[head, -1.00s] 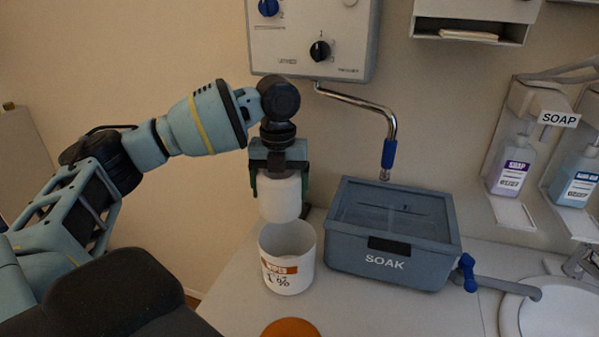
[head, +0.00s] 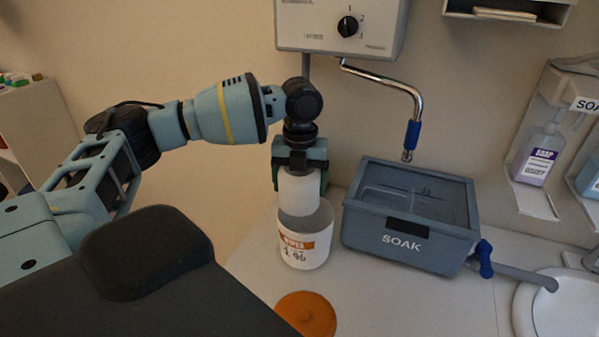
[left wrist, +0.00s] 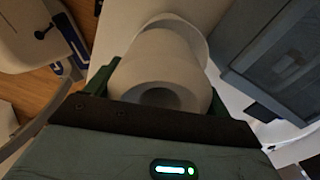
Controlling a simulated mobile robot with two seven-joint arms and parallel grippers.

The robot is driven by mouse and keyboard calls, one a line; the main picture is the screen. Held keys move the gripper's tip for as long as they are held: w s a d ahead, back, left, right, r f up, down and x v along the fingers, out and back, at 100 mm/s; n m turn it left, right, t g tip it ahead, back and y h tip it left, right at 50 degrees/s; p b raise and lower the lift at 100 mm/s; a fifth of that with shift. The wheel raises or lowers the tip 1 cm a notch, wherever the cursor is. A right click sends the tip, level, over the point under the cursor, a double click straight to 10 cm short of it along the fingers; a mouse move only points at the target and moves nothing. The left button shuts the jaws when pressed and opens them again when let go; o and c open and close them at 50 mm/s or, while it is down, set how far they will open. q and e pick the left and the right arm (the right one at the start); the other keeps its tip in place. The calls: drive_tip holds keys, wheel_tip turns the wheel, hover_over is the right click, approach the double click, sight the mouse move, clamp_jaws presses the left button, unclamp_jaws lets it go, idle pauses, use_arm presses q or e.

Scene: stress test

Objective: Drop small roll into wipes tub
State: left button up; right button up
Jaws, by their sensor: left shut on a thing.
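The small white roll (head: 298,200) is upright between the green fingers of my left gripper (head: 300,182), which is shut on it. The white wipes tub (head: 306,250), with an orange label, stands open on the counter directly under the roll. The roll's lower end overlaps the tub's mouth in the head view and seems to be at or just inside the rim; the exact depth is unclear. In the left wrist view the roll (left wrist: 165,70) shows its hollow core, with the tub's pale rim (left wrist: 190,27) behind it. My right gripper is out of view.
A grey SOAK box (head: 400,243) stands just right of the tub. An orange disc (head: 306,313) lies in front of the tub. A bent metal spout (head: 400,88) hangs above the box. Soap bottles (head: 538,158) and a basin (head: 560,305) are at the right.

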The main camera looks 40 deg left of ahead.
use_arm(q)
drive_tip(key=shift+f, duration=0.25)
drive_tip(key=o, duration=1)
drive_tip(key=shift+o, duration=0.2)
wheel_tip(320, 180, up, 8)
drive_tip(key=shift+d+f, duration=0.1)
drive_tip(key=shift+f, duration=0.05)
